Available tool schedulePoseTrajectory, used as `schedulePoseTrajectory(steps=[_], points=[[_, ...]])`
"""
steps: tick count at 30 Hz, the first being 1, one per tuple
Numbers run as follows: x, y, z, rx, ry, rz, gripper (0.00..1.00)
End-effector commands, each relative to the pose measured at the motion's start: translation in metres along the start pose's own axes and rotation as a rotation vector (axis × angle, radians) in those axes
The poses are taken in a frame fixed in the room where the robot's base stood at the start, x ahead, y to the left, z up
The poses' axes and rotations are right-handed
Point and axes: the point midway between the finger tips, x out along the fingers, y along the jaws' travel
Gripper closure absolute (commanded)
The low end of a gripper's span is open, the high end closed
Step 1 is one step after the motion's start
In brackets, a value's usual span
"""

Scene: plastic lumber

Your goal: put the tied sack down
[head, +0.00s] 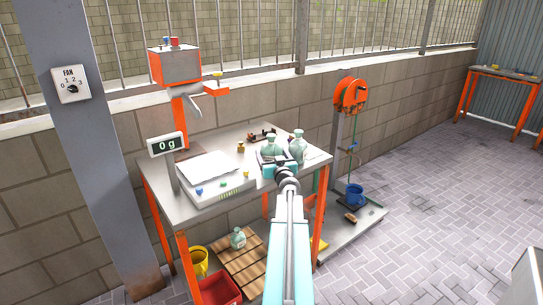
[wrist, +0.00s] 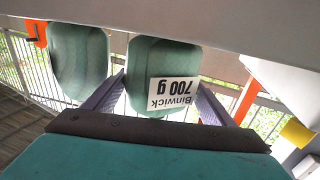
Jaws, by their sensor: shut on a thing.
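A pale green sack (head: 270,150) is between the fingers of my gripper (head: 272,163), over the back right part of the steel table (head: 258,193). In the wrist view, which is upside down, this sack (wrist: 152,62) carries a white label reading "Binwick 700 g", with one finger of my gripper (wrist: 160,98) on each side. Its tied top is hidden there. I cannot tell whether its base touches the table. A second pale green sack (head: 299,147) stands just to its right; it also shows in the wrist view (wrist: 78,60).
A scale with a white pan (head: 208,166) is on the table's left; its display (head: 167,144) reads 0 g. Small items (head: 262,135) lie behind the sacks. Below are another sack (head: 238,238) on wooden slats and a red bin (head: 220,291). An orange-topped stand (head: 350,95) is to the right.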

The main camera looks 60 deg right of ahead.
Motion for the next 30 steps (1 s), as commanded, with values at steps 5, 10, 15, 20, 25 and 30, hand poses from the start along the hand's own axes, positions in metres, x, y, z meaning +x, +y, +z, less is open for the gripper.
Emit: schedulePoseTrajectory(steps=[5, 10, 15, 20, 25, 30], points=[[0.000, 0.000, 0.000, 0.000, 0.001, -0.001, 0.66], [0.000, -0.001, 0.002, -0.001, 0.000, -0.001, 0.04], [0.000, -0.001, 0.002, -0.001, 0.000, -0.001, 0.04], [0.000, -0.001, 0.002, -0.001, 0.000, -0.001, 0.04], [-0.003, -0.001, 0.000, 0.000, 0.000, -0.001, 0.04], [-0.014, -0.001, 0.000, 0.000, 0.000, 0.000, 0.04]])
